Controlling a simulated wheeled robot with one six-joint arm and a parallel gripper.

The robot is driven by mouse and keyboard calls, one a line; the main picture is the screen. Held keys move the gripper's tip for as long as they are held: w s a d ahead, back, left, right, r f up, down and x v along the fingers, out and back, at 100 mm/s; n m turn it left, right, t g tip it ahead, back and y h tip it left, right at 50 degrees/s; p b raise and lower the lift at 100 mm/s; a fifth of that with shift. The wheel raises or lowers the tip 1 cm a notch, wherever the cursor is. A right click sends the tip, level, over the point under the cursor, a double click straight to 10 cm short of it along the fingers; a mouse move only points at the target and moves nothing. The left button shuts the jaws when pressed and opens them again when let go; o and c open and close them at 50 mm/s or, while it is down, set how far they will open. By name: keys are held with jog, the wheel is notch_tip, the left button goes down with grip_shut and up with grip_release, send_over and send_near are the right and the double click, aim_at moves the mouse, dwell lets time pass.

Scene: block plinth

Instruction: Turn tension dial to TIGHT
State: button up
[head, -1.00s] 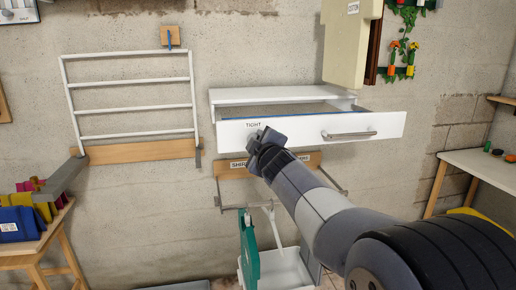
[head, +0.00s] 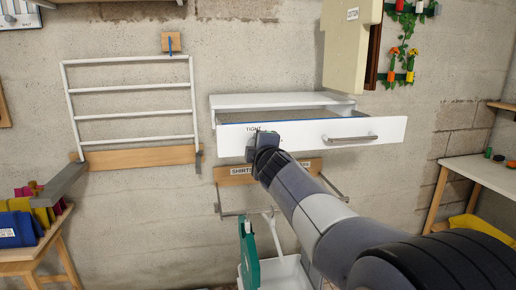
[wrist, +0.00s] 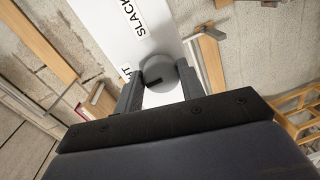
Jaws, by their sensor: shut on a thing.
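The tension dial (wrist: 161,70) is a dark grey round knob on the white drawer front (head: 300,136). It carries a short black mark at its lower left edge in the wrist view, on the side of the partly covered TIGHT label (wrist: 126,75). The SLACK label (wrist: 135,20) is above it there. My gripper (wrist: 160,68) is shut on the dial, one finger on each side. In the head view my gripper (head: 262,147) hides the dial, just below the TIGHT label (head: 254,130).
The drawer stands pulled out, with a metal handle (head: 350,139) right of my gripper. A wooden board with a SHIRTS label (head: 242,171) and metal rods is below. A white wall rack (head: 130,104) is at the left. A white side table (head: 490,172) stands at the right.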

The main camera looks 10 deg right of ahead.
jog(key=o, duration=1)
jog(key=shift+s, duration=0.15)
jog(key=shift+s+r+p, duration=0.15)
jog(key=shift+s+p, duration=0.05)
jog(key=shift+s, duration=1.55)
jog(key=shift+s+r+p, duration=0.15)
jog(key=shift+s+p, duration=0.1)
jog(key=shift+s, duration=1.5)
jog(key=shift+s+r+p, duration=0.15)
jog(key=shift+s+p, duration=0.05)
jog(key=shift+s, duration=1.55)
jog(key=shift+w+f+b, duration=0.15)
jog(key=shift+w+b, duration=0.05)
jog(key=shift+w, duration=1.6)
jog(key=shift+w+f+b, duration=0.15)
jog(key=shift+w+b, duration=0.1)
jog(key=shift+w, duration=1.55)
jog(key=shift+w+f+b, duration=0.15)
jog(key=shift+w+b, duration=0.05)
jog(key=shift+w, duration=1.6)
